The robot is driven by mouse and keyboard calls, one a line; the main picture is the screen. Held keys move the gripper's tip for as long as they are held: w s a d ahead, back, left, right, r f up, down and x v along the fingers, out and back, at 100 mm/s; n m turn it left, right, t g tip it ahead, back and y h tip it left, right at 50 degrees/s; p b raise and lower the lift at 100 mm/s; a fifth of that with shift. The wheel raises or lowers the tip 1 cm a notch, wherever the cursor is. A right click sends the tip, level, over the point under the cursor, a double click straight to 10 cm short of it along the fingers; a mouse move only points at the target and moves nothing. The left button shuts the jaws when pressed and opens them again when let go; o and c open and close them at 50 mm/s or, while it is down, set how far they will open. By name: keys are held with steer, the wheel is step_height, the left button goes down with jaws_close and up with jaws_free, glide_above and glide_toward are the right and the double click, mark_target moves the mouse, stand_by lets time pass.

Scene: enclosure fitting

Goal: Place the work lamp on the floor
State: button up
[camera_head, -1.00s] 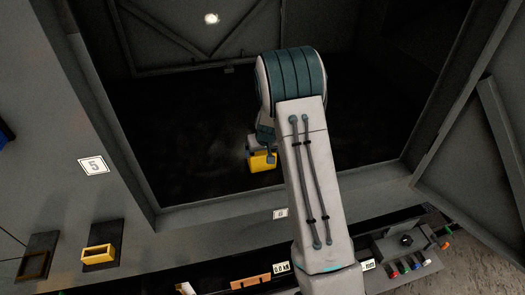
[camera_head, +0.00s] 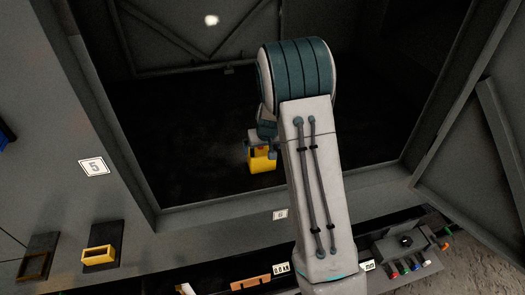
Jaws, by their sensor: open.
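The work lamp (camera_head: 262,162) is a small yellow block, seen over the dark floor (camera_head: 200,165) inside the enclosure, left of my arm. A faint pale glow shows on the floor at its left. My gripper (camera_head: 261,148) is open, with its grey-blue fingers at the lamp's top. Whether the fingers touch the lamp, I cannot tell. The lamp looks upright and seems to rest on the floor, but its underside is too dark to be sure. My arm hides the area to the right.
Enclosure walls frame the dark floor, with a front sill below. A yellow-rimmed holder (camera_head: 99,256) sits at lower left under a "5" label (camera_head: 94,167). A control box (camera_head: 408,246) with coloured plugs stands at lower right. The floor left of the lamp is clear.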

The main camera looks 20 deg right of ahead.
steer(key=s+a+r+g+y, duration=0.1)
steer(key=s+a+r, duration=0.2)
steer(key=s+r, duration=1.3)
steer(key=s+a+r+g+h, duration=0.1)
steer(key=s+r, duration=0.1)
steer(key=s, duration=1.5)
steer(key=shift+s+r, duration=0.2)
